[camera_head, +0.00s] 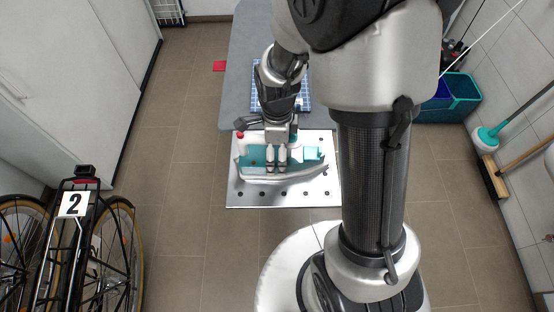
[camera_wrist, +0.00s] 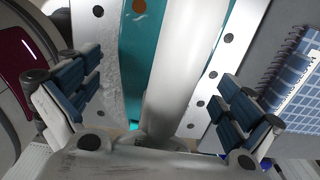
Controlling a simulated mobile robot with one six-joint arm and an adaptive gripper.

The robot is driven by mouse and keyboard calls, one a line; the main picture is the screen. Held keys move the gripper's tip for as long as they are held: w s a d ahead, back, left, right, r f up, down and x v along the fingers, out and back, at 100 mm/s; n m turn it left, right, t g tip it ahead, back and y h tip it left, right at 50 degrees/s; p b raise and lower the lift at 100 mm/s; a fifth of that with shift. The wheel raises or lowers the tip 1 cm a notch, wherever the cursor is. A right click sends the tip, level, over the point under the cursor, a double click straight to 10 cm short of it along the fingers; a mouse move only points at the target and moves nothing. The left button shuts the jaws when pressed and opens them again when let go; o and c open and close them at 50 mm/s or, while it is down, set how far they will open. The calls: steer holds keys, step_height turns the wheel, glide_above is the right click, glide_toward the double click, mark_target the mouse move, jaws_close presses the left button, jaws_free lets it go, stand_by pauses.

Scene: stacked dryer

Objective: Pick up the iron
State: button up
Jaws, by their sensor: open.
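The iron (camera_head: 311,153), with a teal body and a pale grey handle, rests on a perforated light metal plate (camera_head: 318,193) at the near end of a grey board. My gripper (camera_head: 276,166) is pointing down over the iron in the head view. In the wrist view, the iron's grey handle (camera_wrist: 186,75) runs between the fingers of my gripper (camera_wrist: 157,105). The fingers are open, one on each side of the handle, with a visible gap on both sides. The palm hides the handle's near end.
A blue checked notebook (camera_wrist: 298,80) lies on the grey board (camera_head: 240,100) behind the iron. A bicycle (camera_head: 75,240) stands at the left. Teal buckets (camera_head: 462,98) and a broom (camera_head: 494,180) are at the right.

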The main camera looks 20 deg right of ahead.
steer(key=c, duration=1.3)
steer(key=shift+w+r, duration=0.1)
steer(key=shift+c, duration=0.7)
steer(key=shift+r, duration=0.1)
